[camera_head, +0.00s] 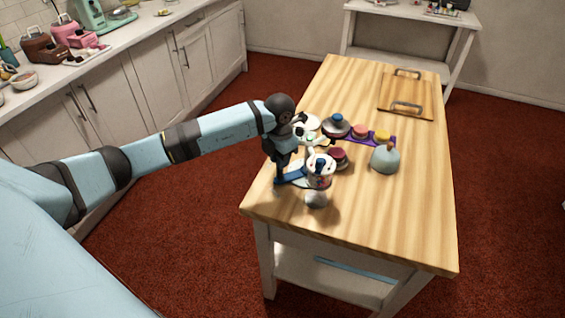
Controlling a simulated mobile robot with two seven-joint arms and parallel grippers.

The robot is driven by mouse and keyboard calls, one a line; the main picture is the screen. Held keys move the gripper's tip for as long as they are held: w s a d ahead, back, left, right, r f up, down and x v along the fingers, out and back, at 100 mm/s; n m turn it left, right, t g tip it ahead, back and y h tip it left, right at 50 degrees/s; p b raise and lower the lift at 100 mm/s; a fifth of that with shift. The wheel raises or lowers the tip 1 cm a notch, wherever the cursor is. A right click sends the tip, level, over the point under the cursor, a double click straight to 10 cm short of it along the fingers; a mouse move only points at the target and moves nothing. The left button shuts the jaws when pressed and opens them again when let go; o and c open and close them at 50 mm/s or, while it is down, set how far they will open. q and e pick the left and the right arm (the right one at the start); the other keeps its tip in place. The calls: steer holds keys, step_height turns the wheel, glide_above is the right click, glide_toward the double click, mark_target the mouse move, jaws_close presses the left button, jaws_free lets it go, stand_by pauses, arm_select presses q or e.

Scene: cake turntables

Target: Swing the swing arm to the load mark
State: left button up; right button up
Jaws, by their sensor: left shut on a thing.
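My left gripper (279,182) reaches down over the near left edge of the wooden table and is shut on the outer end of a blue bar, which looks like the swing arm (293,175). The bar runs right from the gripper to a small white stand (320,169) with red and blue details. A round silver-grey piece (317,199) sits just in front of the stand. The load mark is too small to make out. My gripper hides part of the bar's end. My right gripper is out of view.
On the wooden table (390,215), a purple strip (370,141) with round coloured pieces lies behind the stand. A handled board (406,95) lies at the back. The right front is clear.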

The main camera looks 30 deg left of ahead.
arm_select(q)
steer(key=shift+w+a, duration=0.3)
steer(key=shift+a, duration=0.05)
steer(key=shift+r, duration=0.1)
steer(key=shift+w+a+b, duration=0.6)
steer(key=shift+w+a, duration=0.35)
steer(key=shift+w, duration=0.2)
steer(key=shift+w+a+b, duration=0.3)
steer(key=shift+w+b, duration=0.05)
steer(key=shift+w, duration=0.25)
steer(key=shift+w+a+b, duration=0.3)
steer(key=shift+w+b, duration=0.05)
steer(key=shift+w, duration=0.2)
